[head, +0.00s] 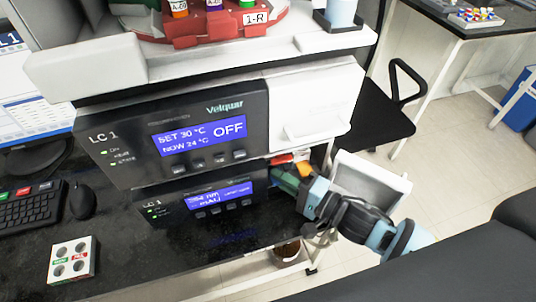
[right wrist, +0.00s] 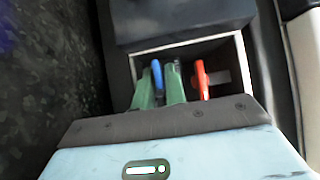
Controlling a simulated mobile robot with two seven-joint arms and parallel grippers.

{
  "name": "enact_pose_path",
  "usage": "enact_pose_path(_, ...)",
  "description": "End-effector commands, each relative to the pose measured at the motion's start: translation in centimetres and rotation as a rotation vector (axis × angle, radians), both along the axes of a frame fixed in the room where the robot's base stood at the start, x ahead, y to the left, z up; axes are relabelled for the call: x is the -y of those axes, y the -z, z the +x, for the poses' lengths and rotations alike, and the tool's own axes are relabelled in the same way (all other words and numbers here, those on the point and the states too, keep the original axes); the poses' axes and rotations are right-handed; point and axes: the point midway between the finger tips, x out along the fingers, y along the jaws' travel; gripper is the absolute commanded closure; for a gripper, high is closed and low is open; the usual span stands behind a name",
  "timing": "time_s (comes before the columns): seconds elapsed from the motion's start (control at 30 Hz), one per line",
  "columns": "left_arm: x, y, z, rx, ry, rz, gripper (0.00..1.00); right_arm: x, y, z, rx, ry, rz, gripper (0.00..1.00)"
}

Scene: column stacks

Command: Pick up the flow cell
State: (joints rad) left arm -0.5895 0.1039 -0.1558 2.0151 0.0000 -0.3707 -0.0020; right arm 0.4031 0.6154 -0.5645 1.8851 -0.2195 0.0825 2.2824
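My right gripper (head: 284,180) reaches in from the right to the open compartment at the right end of the lower LC 1 unit (head: 165,210). In the right wrist view its two green fingers (right wrist: 160,88) point into the compartment, a small gap apart. A blue piece (right wrist: 157,74) shows at the gap between them. I cannot tell whether the fingers touch it. A red-orange piece (right wrist: 201,80) stands just right of the fingers. No part can be surely identified as the flow cell; the compartment's inside is partly hidden by the gripper. My left gripper is not in view.
The compartment's white door (head: 372,185) hangs open at the right, close by my right arm. The upper LC 1 unit (head: 180,135) overhangs the opening. A white block with round holes (head: 72,261), a mouse (head: 82,201) and a keyboard (head: 30,210) are on the black bench.

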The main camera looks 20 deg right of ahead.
Motion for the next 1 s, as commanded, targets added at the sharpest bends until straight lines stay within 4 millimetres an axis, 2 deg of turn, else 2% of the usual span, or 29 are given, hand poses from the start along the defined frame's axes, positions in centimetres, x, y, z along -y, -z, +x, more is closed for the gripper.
enact_pose_path(0.27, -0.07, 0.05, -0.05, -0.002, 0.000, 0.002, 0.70, -0.19, 0.00, 0.21, -0.001, 0.000, 0.001, 0.87)
enact_pose_path(0.37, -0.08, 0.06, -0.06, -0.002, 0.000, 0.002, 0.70, -0.18, 0.00, 0.20, 0.000, 0.000, 0.000, 1.00)
enact_pose_path(1.0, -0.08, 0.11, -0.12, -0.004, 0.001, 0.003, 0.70, -0.15, -0.57, 0.23, 0.002, -0.001, 0.001, 1.00)
